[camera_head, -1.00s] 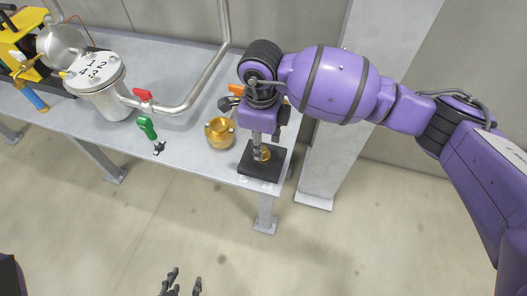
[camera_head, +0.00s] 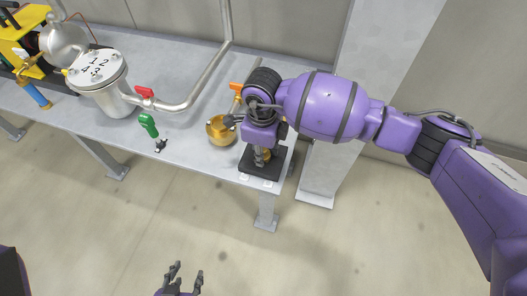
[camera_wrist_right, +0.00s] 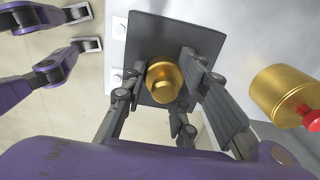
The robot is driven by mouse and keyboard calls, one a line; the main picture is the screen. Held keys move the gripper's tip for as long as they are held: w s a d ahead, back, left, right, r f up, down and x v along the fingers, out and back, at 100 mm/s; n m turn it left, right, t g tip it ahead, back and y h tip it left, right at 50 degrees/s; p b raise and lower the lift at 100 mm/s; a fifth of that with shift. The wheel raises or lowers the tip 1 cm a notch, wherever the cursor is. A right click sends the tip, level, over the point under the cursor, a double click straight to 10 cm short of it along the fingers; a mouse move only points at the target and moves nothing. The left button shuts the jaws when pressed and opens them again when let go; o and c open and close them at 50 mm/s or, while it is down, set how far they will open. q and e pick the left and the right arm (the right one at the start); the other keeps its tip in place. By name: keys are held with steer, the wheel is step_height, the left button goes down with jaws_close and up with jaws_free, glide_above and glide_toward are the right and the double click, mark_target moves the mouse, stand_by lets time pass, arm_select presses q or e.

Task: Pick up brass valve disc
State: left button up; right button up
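The brass valve disc (camera_wrist_right: 163,82) is a round gold piece with a raised stepped centre. It rests on a dark square plate (camera_wrist_right: 143,30) at the table corner. In the head view the disc (camera_head: 267,154) is mostly hidden by my right gripper (camera_head: 261,160), which points down over the plate (camera_head: 256,172). In the right wrist view my right gripper (camera_wrist_right: 163,78) has its fingers spread on either side of the disc, with gaps visible. My left gripper (camera_head: 184,274) is low in the head view, open and empty, away from the table.
A brass bowl-like part (camera_head: 216,133) stands left of the plate, close to my right wrist. A grey column (camera_head: 335,150) rises just right of the table.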

jaws_close()
steer(key=shift+r, duration=0.55)
step_height(320, 180, up, 2)
steer(key=shift+w+r, duration=0.1)
steer(key=shift+r, duration=0.1)
steer(key=s+a+r, duration=0.6)
steer(key=s+r, duration=0.3)
steer(key=s, duration=0.4)
steer(key=shift+r, duration=0.3)
